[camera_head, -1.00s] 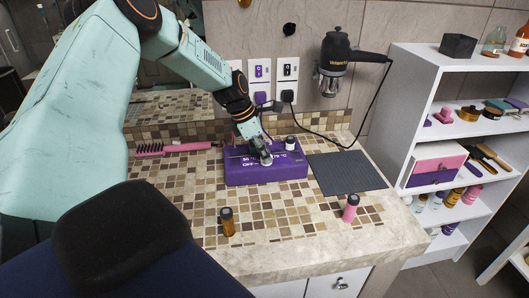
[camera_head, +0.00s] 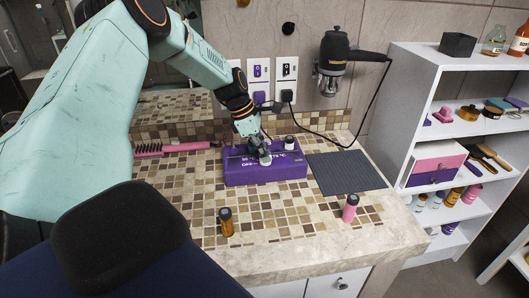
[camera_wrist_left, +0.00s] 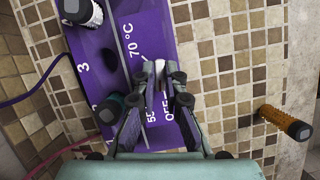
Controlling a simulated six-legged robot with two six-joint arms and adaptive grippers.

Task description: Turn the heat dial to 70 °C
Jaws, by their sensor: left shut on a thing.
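A purple control box (camera_head: 265,173) stands on the tiled counter, with white markings on its top and front. In the left wrist view the same box (camera_wrist_left: 140,22) shows the marks "70 °C", "55" and "OFF" around the heat dial (camera_wrist_left: 159,67). My left gripper (camera_head: 265,158) reaches down onto the box from the left. In the wrist view its fingers (camera_wrist_left: 161,82) are shut on the pale dial and hide most of it. The dial's exact setting cannot be told. My right gripper is not in view.
A black-and-white knob (camera_head: 289,142) stands on the box's right part. A dark grey mat (camera_head: 346,173) lies to the right. An amber bottle (camera_head: 227,222) and a pink bottle (camera_head: 350,208) stand in front. A pink brush (camera_head: 172,148) lies at the left.

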